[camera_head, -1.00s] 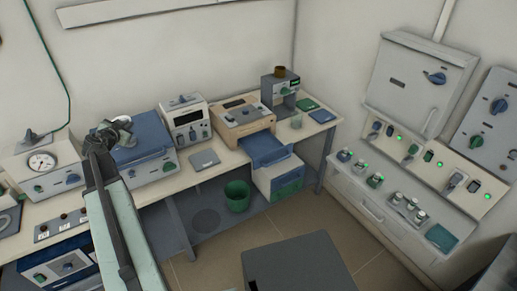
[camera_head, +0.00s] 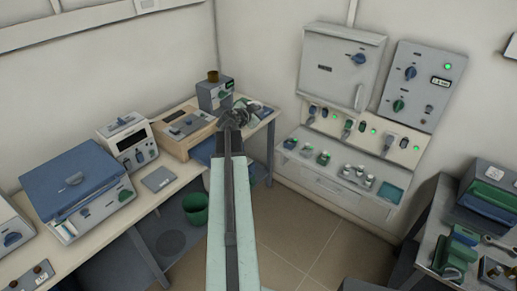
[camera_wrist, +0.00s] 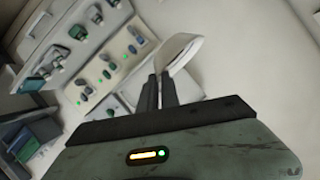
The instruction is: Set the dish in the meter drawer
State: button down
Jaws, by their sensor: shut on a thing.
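My gripper (camera_head: 236,116) is at the end of my raised arm in the middle of the head view. In the wrist view my gripper (camera_wrist: 163,80) is shut on a pale, shallow dish (camera_wrist: 181,52), which is strongly tilted there. I cannot make out the dish in the head view. The beige meter (camera_head: 168,139) stands on the bench to the left of my gripper. Its blue drawer (camera_head: 205,153) sticks out at the front, partly hidden behind my arm. My gripper appears above and to the right of the drawer in the picture.
A grey device with a brown cup on top (camera_head: 213,93) stands behind the meter. A white gauge unit (camera_head: 128,142) and a blue-lidded box (camera_head: 70,180) stand further left on the bench. A green bin (camera_head: 195,208) is below. Wall switch panels (camera_head: 345,65) are at right.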

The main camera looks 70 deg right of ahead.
aim_at(213, 152)
jog(key=z, duration=0.1)
jog(key=i, duration=1)
jog(key=z, duration=0.05)
